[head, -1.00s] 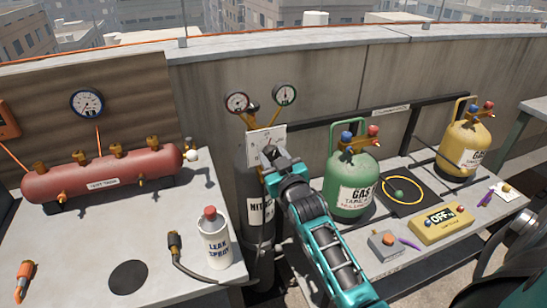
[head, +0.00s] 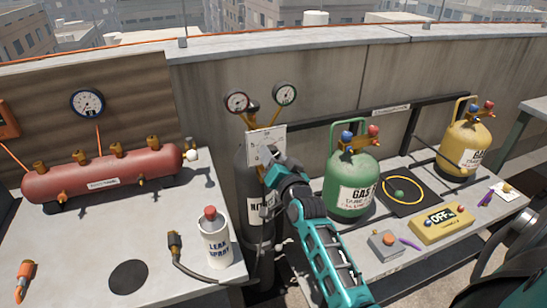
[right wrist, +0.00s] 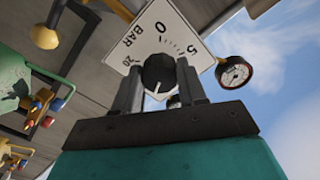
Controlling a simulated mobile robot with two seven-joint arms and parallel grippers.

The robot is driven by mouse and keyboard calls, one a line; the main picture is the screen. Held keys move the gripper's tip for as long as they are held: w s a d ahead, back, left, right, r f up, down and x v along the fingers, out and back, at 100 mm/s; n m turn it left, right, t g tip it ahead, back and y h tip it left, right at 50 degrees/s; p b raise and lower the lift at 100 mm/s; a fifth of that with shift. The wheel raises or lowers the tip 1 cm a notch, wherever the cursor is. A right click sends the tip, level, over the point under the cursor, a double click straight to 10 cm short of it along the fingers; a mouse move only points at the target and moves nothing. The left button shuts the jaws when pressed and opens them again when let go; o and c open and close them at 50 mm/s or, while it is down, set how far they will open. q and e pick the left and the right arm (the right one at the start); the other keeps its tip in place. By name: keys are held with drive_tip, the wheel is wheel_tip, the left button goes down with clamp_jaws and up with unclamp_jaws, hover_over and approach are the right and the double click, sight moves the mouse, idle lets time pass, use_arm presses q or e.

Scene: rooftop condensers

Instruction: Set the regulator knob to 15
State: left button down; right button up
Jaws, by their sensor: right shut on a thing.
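The regulator knob (right wrist: 158,72) is a dark round knob on a white square dial plate (right wrist: 178,22), tilted in the right wrist view. The plate shows BAR, 0, 5 and 20; its lower part is hidden by my gripper. A white mark on the knob points down and slightly left in that view; the number there is hidden. My right gripper (right wrist: 158,84) is shut on the knob, one finger on each side. In the head view my right gripper (head: 268,158) covers most of the knob in front of the plate (head: 266,137), above the dark nitrogen cylinder (head: 256,208).
Two round gauges (head: 237,102) (head: 285,93) stand above the plate. A green gas cylinder (head: 350,187) is close to the right of my arm. A leak spray can (head: 214,240) and a red tank (head: 105,176) are on the left bench.

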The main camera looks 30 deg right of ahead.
drive_tip(key=shift+m, duration=0.3)
idle(0.4)
drive_tip(key=o, duration=1.1)
drive_tip(key=shift+c, duration=0.2)
